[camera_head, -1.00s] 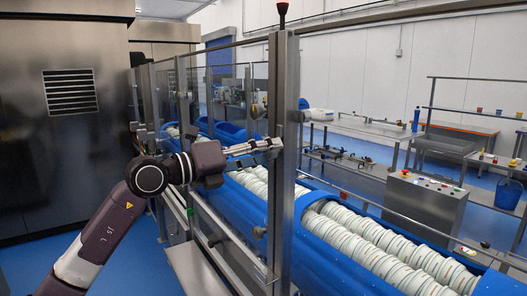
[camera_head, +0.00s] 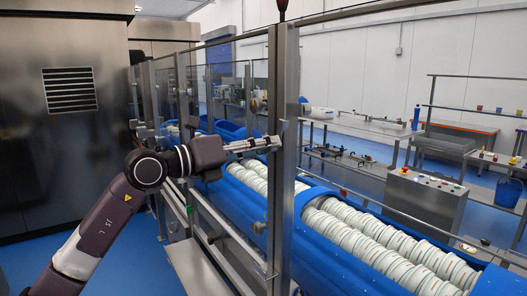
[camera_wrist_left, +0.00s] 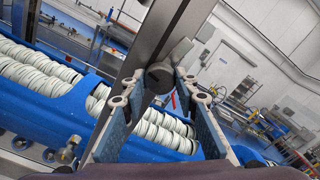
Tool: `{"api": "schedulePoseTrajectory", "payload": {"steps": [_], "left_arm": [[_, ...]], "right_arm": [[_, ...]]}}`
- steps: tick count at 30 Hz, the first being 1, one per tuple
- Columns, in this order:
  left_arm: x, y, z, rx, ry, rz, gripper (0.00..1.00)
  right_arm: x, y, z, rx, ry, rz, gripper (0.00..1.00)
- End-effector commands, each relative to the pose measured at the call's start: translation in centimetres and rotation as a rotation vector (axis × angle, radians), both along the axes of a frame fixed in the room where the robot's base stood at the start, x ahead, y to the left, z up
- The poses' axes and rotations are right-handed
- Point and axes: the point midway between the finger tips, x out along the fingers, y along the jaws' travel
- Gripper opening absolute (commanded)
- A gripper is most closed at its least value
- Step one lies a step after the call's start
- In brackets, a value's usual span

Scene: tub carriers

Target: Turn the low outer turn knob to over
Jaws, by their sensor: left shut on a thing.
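A dark grey round turn knob (camera_wrist_left: 158,77) sits on the steel post (camera_wrist_left: 160,40) in the left wrist view. My left gripper (camera_wrist_left: 157,88) has its two fingertips on either side of this knob and is shut on it. In the head view my left gripper (camera_head: 272,143) reaches the steel post (camera_head: 283,185) from the left, and its fingertips hide the knob there. A lighter round part (camera_wrist_left: 181,48) sits farther up the post in the wrist view. The knob's exact setting is too small to read. My right gripper is not in view.
Glass guard panels (camera_head: 225,85) run back from the post. Beyond it, a blue conveyor trough (camera_head: 325,245) holds rows of white tubs (camera_head: 385,245). A control box (camera_head: 425,200) stands at right.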

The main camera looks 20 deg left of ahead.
Motion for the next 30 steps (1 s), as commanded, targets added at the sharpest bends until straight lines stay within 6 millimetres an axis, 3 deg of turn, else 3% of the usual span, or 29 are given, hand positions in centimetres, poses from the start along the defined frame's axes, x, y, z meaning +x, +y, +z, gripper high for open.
{"api": "schedulePoseTrajectory", "payload": {"steps": [12, 30], "left_arm": [[0.0, 0.1, -0.4, 0.304, -0.236, 0.002, 0.04], [0.1, 0.1, -0.3, 0.752, -0.585, 0.0, 0.03]], "right_arm": [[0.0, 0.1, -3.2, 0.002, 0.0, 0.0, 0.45], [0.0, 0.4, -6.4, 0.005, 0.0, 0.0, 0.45]]}}
